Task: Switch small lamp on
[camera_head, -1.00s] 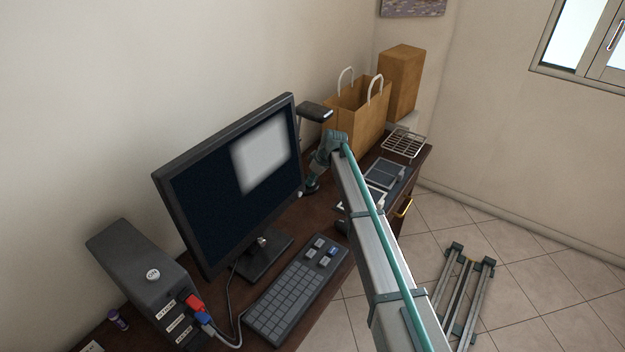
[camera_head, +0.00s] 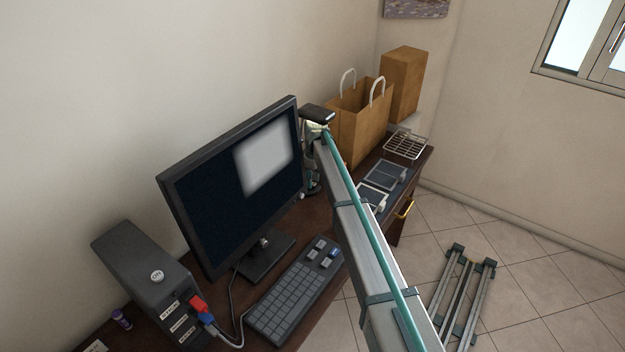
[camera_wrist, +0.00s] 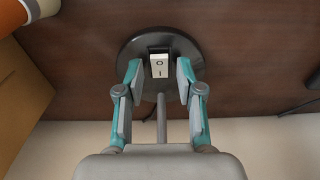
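The small lamp has a dark head (camera_head: 318,113) just right of the monitor's top corner in the head view. In the wrist view its round black base (camera_wrist: 130,50) carries a white rocker switch (camera_wrist: 159,66) marked O and I, and its grey stem (camera_wrist: 161,112) shows below. My gripper (camera_wrist: 159,78) is open, one fingertip on each side of the switch, with nothing held. I cannot tell whether the fingertips touch the base. A pale yellowish patch shows under the lamp head; I cannot tell if the lamp is lit.
The monitor (camera_head: 215,190) stands left of the lamp, with the keyboard (camera_head: 292,290) in front. A paper bag (camera_head: 358,125) is right of the lamp. In the wrist view, an orange-and-white object (camera_wrist: 14,14) is at upper left and a dark cable (camera_wrist: 300,107) at right.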

